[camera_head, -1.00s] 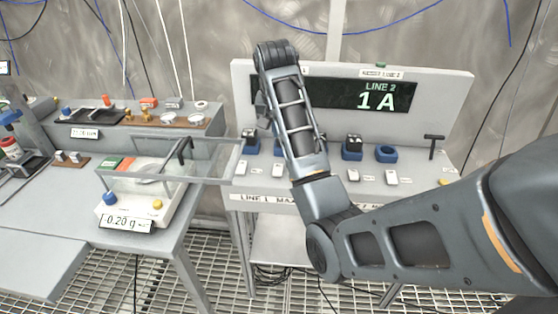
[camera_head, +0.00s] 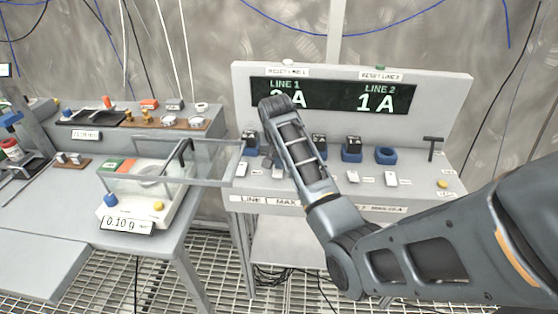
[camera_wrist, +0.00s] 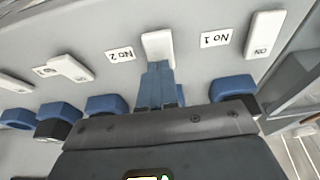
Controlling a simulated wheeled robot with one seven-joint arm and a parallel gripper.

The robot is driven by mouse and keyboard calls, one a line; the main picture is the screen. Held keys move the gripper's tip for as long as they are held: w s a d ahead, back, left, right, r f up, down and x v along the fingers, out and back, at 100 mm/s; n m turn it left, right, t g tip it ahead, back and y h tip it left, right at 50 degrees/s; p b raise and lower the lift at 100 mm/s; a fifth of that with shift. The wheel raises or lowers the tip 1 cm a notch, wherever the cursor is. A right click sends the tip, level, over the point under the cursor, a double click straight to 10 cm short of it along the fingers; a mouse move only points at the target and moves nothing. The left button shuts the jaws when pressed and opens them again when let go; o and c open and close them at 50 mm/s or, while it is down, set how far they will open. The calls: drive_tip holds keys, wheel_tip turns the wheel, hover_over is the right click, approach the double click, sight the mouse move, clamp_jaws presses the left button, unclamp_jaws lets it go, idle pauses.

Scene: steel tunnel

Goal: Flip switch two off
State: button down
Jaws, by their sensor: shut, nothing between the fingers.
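Switch two (camera_wrist: 158,46) is a white rocker on the grey panel, beside its upside-down "No 2" label in the wrist view. My gripper (camera_wrist: 158,72) is shut and empty, its blue fingertips at the near end of switch two; contact cannot be told for sure. In the head view, switch two (camera_head: 277,171) shows next to my forearm, and my gripper (camera_head: 268,162) is small and partly hidden behind the wrist. Switch one (camera_wrist: 265,33), with "ON" readable at its near end, sits to the right in the wrist view. Which way switch two is tipped is unclear.
Blue sockets (camera_wrist: 234,87), some with black plugs, line the panel near the switches. The display board (camera_head: 334,95) reads 1 A for line 2; line 1's figure is partly covered by my arm. A glass-walled balance (camera_head: 128,207) stands on the left bench, close to the panel.

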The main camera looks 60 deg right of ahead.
drive_tip(key=shift+w+f, duration=0.15)
drive_tip(key=shift+w, duration=0.05)
drive_tip(key=shift+s+r, duration=0.2)
drive_tip(key=shift+s, duration=0.1)
drive_tip(key=shift+w+f, duration=0.15)
drive_tip(key=shift+s+a, duration=0.35)
drive_tip(key=shift+a, duration=0.35)
drive_tip(key=shift+r, duration=0.25)
